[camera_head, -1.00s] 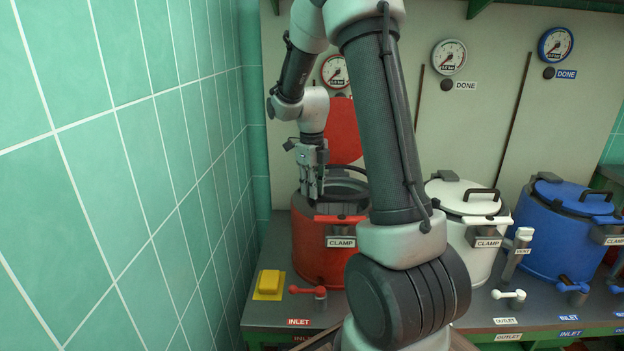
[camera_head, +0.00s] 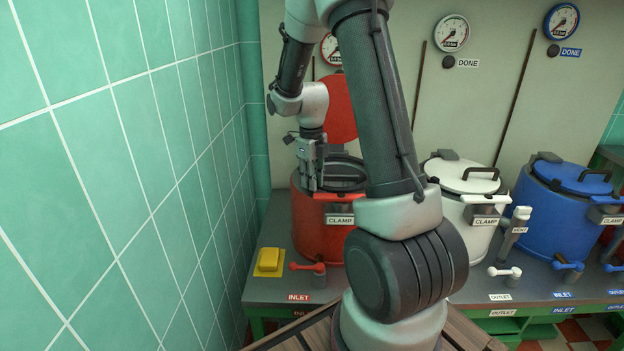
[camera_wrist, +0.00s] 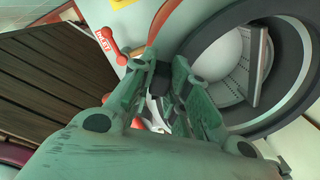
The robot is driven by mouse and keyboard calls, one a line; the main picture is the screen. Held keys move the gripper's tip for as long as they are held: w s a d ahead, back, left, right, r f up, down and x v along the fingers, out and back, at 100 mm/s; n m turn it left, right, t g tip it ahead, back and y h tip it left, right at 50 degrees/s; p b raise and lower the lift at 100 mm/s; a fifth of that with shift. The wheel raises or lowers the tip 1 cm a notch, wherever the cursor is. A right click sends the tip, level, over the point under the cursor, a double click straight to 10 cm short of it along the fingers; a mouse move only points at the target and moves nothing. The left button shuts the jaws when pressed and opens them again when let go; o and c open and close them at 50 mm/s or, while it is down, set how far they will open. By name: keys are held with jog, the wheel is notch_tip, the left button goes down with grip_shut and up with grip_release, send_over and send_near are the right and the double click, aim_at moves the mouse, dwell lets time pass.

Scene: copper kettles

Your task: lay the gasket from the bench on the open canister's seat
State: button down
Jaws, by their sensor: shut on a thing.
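The open canister (camera_head: 319,234) is red and stands on the bench at the left, with its round red lid (camera_head: 340,106) raised behind it. My gripper (camera_head: 313,188) is at the left side of its mouth, pointing down. In the wrist view my gripper (camera_wrist: 160,95) is shut on a small dark block, which I take for part of the gasket (camera_wrist: 160,80). A wide dark ring (camera_wrist: 290,108) shows around the mouth beside the fingers. I cannot tell how much of it is gasket and how much seat, or whether they touch.
Closed white (camera_head: 466,215) and blue (camera_head: 552,220) canisters stand to the right. A tiled wall (camera_head: 120,180) is close on the left.

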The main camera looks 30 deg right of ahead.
jog(key=shift+f, duration=0.7)
dwell(1.0)
jog(key=c, duration=1.3)
grip_release()
notch_tip(320, 180, up, 12)
jog(key=shift+a, duration=0.1)
